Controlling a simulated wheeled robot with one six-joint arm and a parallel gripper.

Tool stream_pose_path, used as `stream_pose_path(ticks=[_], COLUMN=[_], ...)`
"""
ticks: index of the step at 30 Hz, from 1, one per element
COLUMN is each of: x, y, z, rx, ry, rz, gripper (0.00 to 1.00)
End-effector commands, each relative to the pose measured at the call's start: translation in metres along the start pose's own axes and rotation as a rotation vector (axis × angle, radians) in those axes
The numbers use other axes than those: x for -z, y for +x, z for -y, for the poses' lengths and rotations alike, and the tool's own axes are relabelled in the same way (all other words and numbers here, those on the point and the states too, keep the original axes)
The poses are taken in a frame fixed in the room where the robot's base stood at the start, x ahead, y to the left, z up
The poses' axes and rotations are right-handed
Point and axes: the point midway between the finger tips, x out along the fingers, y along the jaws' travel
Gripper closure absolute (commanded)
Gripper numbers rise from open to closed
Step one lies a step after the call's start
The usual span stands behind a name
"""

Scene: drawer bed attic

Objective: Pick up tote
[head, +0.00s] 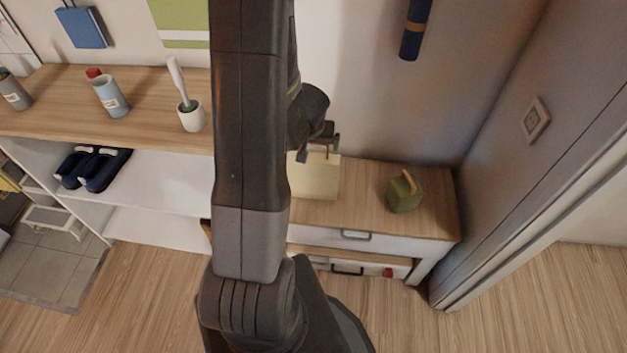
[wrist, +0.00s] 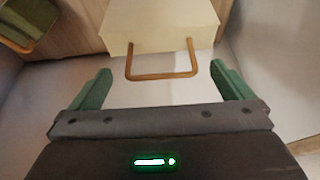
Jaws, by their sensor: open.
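A cream box-shaped tote (wrist: 160,25) with an orange-brown loop handle (wrist: 162,76) lies ahead of my gripper (wrist: 160,72) in the wrist view. The handle sits between my two open green fingers, with gaps on both sides. In the head view the cream tote (head: 318,180) stands on the wooden cabinet top, partly hidden by my arm. My gripper (head: 320,147) is just above it there, near the handle. A smaller green bag-like item (head: 403,194) with a tan handle stands to its right; its edge shows at upper left in the wrist view (wrist: 27,20).
The wooden cabinet top (head: 435,215) ends near the right wall. On the left, a higher shelf (head: 145,118) holds cups and a brush in a pot (head: 190,117); dark slippers (head: 100,168) lie beneath. The floor in front is clear.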

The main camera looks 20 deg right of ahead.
Motion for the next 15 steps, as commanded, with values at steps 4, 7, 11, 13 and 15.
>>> stream_pose_path(ticks=[4,7,11,13,15], x=[-0.002,-0.004,-0.004,-0.003,-0.003], y=[0.012,0.027,0.042,0.048,0.051], z=[0.0,0.0,0.0,0.001,0.001], rx=[0.0,0.0,0.0,0.0,0.0], ry=[0.001,0.001,0.001,0.0,0.001], rz=[0.0,0.002,0.001,0.0,0.001], gripper=[0.0,0.0,0.0,0.0,0.0])
